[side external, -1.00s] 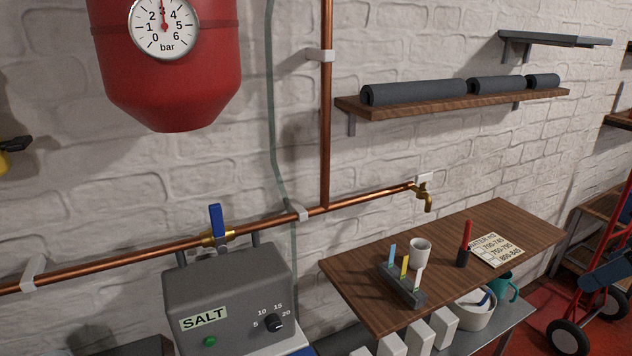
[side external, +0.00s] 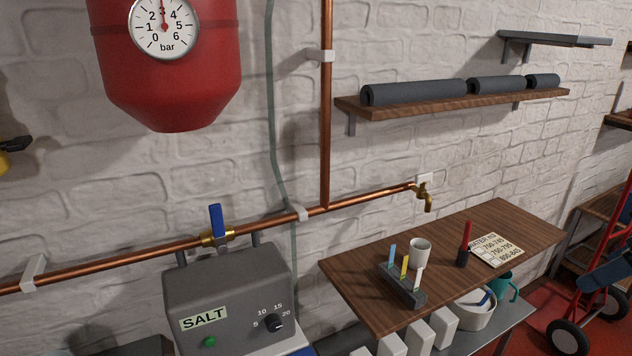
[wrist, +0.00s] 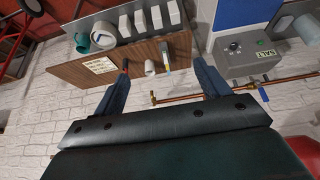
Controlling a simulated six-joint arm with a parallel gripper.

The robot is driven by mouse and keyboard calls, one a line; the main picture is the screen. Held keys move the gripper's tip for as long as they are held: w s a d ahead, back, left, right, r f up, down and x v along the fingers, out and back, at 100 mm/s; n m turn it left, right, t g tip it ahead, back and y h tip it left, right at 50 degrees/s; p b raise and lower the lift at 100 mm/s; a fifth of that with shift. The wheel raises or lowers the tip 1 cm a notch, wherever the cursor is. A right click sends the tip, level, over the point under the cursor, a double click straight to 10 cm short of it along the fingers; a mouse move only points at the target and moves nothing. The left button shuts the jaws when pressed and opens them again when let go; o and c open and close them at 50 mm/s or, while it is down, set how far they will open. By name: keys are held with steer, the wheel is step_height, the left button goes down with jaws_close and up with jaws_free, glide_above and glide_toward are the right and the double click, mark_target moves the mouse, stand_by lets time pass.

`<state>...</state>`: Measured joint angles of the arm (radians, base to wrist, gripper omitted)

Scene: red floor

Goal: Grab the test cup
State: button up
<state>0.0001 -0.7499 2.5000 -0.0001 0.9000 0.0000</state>
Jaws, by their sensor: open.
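The test cup, a small white cup (side external: 420,254), stands upright on the wooden bench (side external: 340,272) below the brass tap, behind a dark rack. The cup also shows in the wrist view (wrist: 150,68), where the scene looks upside down. My gripper (wrist: 158,68) is open and empty, with its two blue fingers wide apart. In the wrist view the cup appears between the fingers, but farther off than they are. My gripper does not show in the side view.
The dark rack (side external: 410,293) with several coloured strips stands close beside the cup. A red-and-black marker (side external: 465,245) stands to the cup's right, next to a chart card (side external: 497,250). The brass tap (side external: 424,198) juts from the wall above the bench.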

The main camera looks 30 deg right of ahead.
mark_target(419, 254)
stand_by(0.3)
steer(key=w+d+f+n+g, duration=0.1)
steer(key=w+d+f, duration=0.25)
steer(key=w, duration=0.75)
steer(key=w+d+f+n, duration=0.2)
steer(key=w+f, duration=0.2)
steer(key=w, duration=0.6)
steer(key=shift+n+y, duration=0.7)
steer(key=shift+y, duration=0.2)
steer(key=w+d+f, duration=0.3)
steer(key=f, duration=0.5)
steer(key=w+d+f, duration=0.3)
steer(key=f, duration=0.5)
steer(key=w+d+f, duration=0.4)
steer(key=f, duration=0.4)
steer(key=shift+w, duration=0.1)
steer(key=shift+w+a, duration=0.1)
steer(key=shift+w, duration=0.05)
steer(key=shift+g, duration=0.3)
steer(key=shift+w+a+r, duration=0.1)
steer(key=shift+w+a, duration=0.35)
steer(key=shift+w, duration=0.6)
steer(key=shift+w+a+f, duration=0.1)
steer(key=shift+w+a, duration=0.35)
steer(key=shift+w, duration=0.65)
steer(key=shift+w+a+r, duration=0.1)
steer(key=shift+w+a, duration=0.35)
steer(key=shift+w, duration=0.6)
